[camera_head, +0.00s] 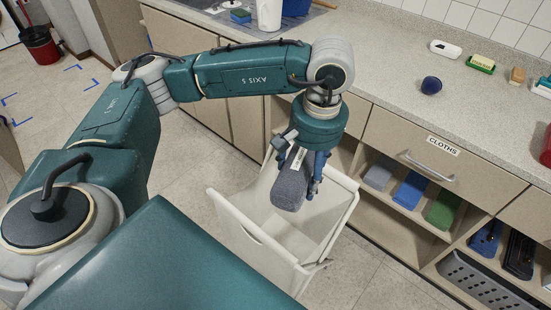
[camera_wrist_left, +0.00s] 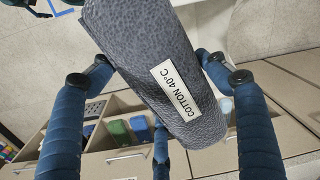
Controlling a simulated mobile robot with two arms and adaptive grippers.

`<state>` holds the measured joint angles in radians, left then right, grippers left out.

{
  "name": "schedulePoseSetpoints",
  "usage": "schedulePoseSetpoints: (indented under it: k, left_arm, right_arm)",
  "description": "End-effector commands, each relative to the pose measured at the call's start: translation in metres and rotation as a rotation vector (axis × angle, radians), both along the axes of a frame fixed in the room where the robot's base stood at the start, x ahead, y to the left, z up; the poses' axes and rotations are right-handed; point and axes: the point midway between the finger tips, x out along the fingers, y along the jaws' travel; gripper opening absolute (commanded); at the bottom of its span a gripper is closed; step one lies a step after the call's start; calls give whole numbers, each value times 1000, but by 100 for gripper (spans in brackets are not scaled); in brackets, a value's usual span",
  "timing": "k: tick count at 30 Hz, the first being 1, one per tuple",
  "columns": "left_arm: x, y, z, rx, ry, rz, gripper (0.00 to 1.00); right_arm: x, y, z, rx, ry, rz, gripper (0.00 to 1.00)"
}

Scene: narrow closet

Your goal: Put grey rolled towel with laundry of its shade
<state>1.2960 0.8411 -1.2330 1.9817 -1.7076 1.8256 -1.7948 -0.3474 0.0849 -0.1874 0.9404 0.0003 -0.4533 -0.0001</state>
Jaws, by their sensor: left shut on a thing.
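The grey rolled towel (camera_head: 291,187) is held in my left gripper (camera_head: 302,168), whose blue fingers close around it. In the left wrist view the towel (camera_wrist_left: 135,50) is a dark grey textured roll with a white label reading "COTTON 40°C". The gripper points down, with the towel hanging over the open top of a white laundry bin (camera_head: 238,222). The towel's lower end appears near the bin's rim level; its exact height is hard to tell. No laundry is visible in the part of the bin that shows; the towel and gripper hide some of it. My right gripper is out of view.
A counter (camera_head: 390,75) with a drawer labelled "CLOTHS" (camera_head: 443,146) stands behind the bin. Its shelf holds folded grey (camera_head: 378,177), blue (camera_head: 410,190) and green (camera_head: 443,209) cloths. A grey basket (camera_head: 480,284) sits lower right. Floor left of the bin is clear.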

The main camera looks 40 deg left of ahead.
Motion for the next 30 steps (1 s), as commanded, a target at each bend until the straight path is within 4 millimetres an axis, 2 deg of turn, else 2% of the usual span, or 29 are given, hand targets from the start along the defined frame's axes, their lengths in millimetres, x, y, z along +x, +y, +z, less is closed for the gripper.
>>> schedulePoseSetpoints:
  k: [1,3,9,12,15,18,23,30]
  left_arm:
    - [14,6,-46,-5,2,51,42]
    - [30,18,-80,-6,4,120,42]
    - [67,57,-167,0,11,304,42]
    - [78,74,-199,7,15,371,42]
    - [85,87,-219,13,19,419,42]
    - [88,95,-229,16,22,445,42]
    - [90,98,-234,19,23,457,42]
    - [89,98,-248,19,24,455,42]
  right_arm:
    - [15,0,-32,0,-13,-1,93]
    - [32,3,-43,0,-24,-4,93]
    - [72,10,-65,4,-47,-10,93]
    - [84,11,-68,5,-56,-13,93]
    - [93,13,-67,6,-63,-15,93]
    - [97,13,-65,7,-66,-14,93]
    - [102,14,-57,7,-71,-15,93]
    - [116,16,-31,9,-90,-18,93]
